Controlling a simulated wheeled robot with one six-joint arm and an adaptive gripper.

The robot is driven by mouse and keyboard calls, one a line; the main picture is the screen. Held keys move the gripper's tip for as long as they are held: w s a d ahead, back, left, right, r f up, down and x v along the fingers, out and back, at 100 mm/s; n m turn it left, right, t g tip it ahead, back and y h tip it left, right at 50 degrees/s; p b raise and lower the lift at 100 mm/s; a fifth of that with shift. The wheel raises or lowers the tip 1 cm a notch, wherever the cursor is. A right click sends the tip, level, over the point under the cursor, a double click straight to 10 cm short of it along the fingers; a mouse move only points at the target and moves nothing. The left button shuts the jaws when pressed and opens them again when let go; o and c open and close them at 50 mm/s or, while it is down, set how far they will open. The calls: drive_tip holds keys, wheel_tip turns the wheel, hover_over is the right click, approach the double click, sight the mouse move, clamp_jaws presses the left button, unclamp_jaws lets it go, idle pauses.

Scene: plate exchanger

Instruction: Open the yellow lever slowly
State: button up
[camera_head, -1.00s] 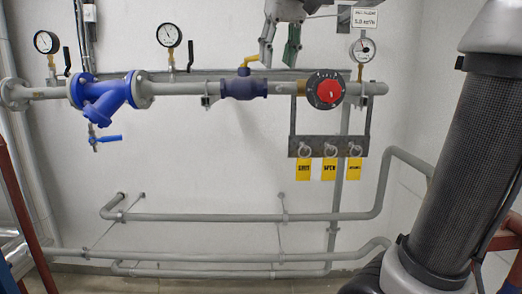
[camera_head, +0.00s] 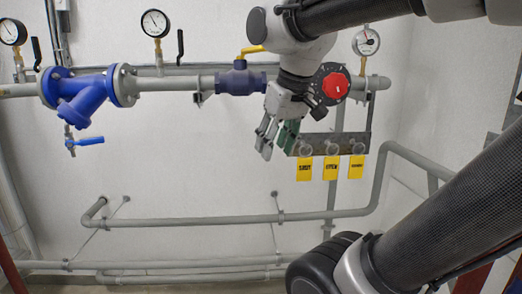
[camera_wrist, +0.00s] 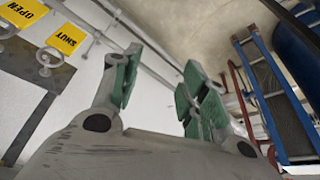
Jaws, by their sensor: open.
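The yellow lever (camera_head: 251,49) sits on top of the dark blue valve (camera_head: 241,80) on the grey horizontal pipe in the head view. It lies roughly level, and its right end is close to or behind my wrist, so I cannot tell its full length. My gripper (camera_head: 268,150) points down, below and to the right of the valve, apart from the lever. Its green-padded fingers also show in the wrist view (camera_wrist: 155,95), spread apart with nothing between them. The lever is not seen in the wrist view.
A red knob (camera_head: 335,85) on a black dial is right beside my wrist. Below it, a bracket (camera_head: 345,139) carries yellow tags (camera_head: 331,168). A blue strainer (camera_head: 82,92) and gauges (camera_head: 155,23) are to the left. Lower pipes (camera_head: 200,219) run along the wall.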

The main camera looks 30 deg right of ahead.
wheel_tip(320, 180, down, 2)
drive_tip(key=shift+s+a, duration=0.15)
